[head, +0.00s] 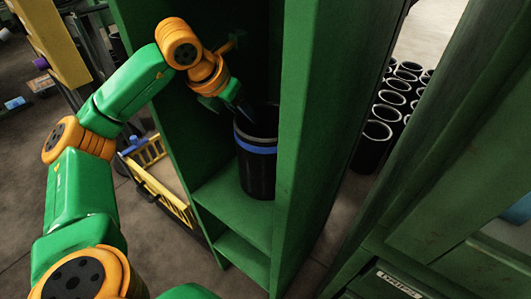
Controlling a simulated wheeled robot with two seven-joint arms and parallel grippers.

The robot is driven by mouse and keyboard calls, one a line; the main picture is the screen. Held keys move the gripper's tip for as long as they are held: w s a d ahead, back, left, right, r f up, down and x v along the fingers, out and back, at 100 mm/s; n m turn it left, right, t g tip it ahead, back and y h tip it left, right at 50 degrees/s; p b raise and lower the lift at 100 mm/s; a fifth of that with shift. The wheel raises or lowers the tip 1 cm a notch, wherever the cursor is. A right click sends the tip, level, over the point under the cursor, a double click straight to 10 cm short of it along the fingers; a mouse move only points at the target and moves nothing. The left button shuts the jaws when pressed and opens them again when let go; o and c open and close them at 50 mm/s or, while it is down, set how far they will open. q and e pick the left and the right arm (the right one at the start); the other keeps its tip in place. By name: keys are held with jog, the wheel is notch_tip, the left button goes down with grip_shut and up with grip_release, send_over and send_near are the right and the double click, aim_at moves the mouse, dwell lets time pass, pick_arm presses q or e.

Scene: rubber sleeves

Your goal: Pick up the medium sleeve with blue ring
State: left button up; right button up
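A black sleeve with a blue ring (257,168) stands upright on a shelf of the green cabinet (215,192). Its blue band runs around the upper part. My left gripper (243,110) is at the sleeve's top rim, on its upper left side. The fingers are dark, small and partly hidden against the sleeve, so I cannot tell whether they are open or touching it. My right gripper is not in view.
Several black open-topped sleeves (374,146) stand on the floor right of the cabinet. A yellow rack (163,196) stands left of it. The cabinet's side panel (318,130) rises close to the sleeve's right. Another green cabinet fills the right side.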

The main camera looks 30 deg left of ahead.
pick_arm(q)
grip_shut()
jog(key=shift+w+r, duration=0.1)
dwell(1.1)
